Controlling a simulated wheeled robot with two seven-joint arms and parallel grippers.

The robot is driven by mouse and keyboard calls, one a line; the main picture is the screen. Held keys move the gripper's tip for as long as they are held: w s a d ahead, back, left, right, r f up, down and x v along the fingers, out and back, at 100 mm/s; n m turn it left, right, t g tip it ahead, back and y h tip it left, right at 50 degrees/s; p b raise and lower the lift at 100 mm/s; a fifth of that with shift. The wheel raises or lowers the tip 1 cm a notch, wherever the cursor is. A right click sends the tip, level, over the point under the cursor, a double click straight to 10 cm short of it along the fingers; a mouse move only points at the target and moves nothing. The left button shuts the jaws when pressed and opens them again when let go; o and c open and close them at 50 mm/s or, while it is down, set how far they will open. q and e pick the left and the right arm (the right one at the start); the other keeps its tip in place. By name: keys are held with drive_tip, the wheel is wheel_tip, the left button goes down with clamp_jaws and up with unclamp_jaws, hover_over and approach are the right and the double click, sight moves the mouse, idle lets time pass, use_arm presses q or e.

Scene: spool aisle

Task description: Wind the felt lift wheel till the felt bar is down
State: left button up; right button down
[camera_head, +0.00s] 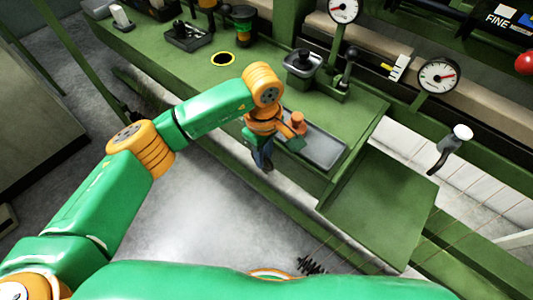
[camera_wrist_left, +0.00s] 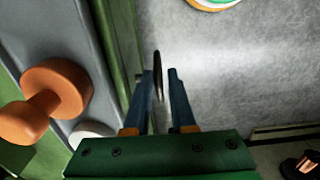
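My left gripper (camera_head: 264,160) points down at the front side of the green machine, beside a grey tray. It also shows in the left wrist view (camera_wrist_left: 164,75), where its two dark blue fingers stand apart. A thin dark disc (camera_wrist_left: 157,72), seen almost edge-on, shows in the gap, closer to the left finger; it may be the felt lift wheel. I cannot tell whether a finger touches it. In the head view my arm and gripper hide this disc. I cannot make out the felt bar. My right gripper is not in view.
An orange knob (camera_head: 298,118) stands on the grey tray (camera_head: 325,150), close to my gripper. Two dial gauges (camera_head: 438,76) and a black-handled lever (camera_head: 349,55) rise farther back. A crank handle (camera_head: 452,144) sticks out at the right. Grey floor (camera_head: 215,215) lies open in front.

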use_arm(q)
drive_tip(key=shift+d+f, duration=0.15)
drive_tip(key=shift+f, duration=0.25)
clamp_jaws()
drive_tip(key=shift+w+a+f+g+h+b, duration=0.1)
drive_tip(key=shift+a+f+g+h+b, duration=0.2)
drive_tip(key=shift+b, duration=0.45)
drive_tip(key=h+b, duration=0.1)
drive_tip(key=g+h+b, duration=0.1)
drive_tip(key=b, duration=0.1)
drive_tip(key=g+h+b, duration=0.1)
drive_tip(key=shift+w+a+r+h, duration=0.15)
drive_tip(key=shift+w+a+h, duration=0.05)
drive_tip(key=shift+w+h, duration=0.1)
drive_tip(key=shift+a+r+g+h+b, duration=0.15)
drive_tip(key=shift+g+h+b, duration=0.6)
drive_tip(key=shift+b, duration=0.45)
unclamp_jaws()
